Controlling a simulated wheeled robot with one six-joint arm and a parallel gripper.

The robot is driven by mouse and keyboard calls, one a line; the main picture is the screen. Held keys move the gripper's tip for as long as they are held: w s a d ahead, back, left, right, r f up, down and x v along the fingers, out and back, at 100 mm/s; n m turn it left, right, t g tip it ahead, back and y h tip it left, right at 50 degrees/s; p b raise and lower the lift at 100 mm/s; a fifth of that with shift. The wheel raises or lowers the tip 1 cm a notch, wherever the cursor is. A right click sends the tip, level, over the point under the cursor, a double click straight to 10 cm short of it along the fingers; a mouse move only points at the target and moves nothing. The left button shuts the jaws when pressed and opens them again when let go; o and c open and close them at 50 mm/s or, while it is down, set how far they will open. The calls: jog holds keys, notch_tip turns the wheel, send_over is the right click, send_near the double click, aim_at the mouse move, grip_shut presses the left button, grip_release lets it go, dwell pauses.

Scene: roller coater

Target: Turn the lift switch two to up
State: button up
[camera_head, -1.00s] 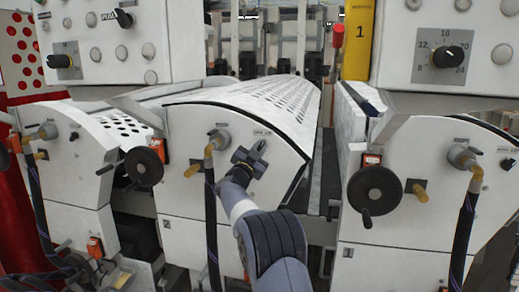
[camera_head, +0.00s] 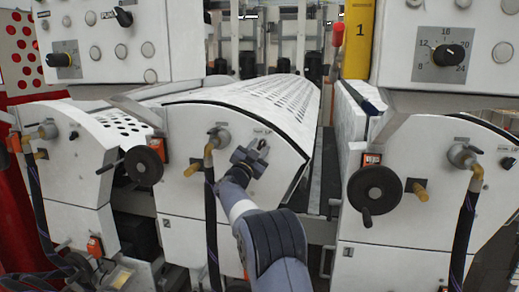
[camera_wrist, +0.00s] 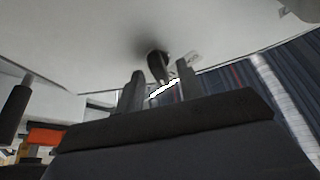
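The lift switch, a small black knob (camera_wrist: 157,65), sticks out of the white panel. In the head view it shows as a small dark spot (camera_head: 263,144) on the middle machine's rounded front, under a tiny label I cannot read clearly. My gripper (camera_head: 252,155) is close to this panel at the switch. In the wrist view the two dark fingers of my gripper (camera_wrist: 160,82) stand apart, with the knob between or just beyond their tips. I see no clear contact. The knob's turned position is hard to tell.
A black handwheel (camera_head: 144,166) and a hose with brass fitting (camera_head: 209,160) are left of my gripper. The right machine has another handwheel (camera_head: 375,190) and hose (camera_head: 465,215). Upper panels carry a rotary dial (camera_head: 449,56). A dark gap separates the middle and right machines.

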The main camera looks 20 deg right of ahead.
jog(key=b+v, duration=0.3)
jog(key=v, duration=0.7)
jog(key=shift+a, duration=0.15)
jog(key=shift+s, duration=0.15)
jog(key=p+x, duration=0.3)
jog(key=x, duration=0.6)
jog(key=shift+x, duration=0.9)
jog(key=shift+f, duration=0.1)
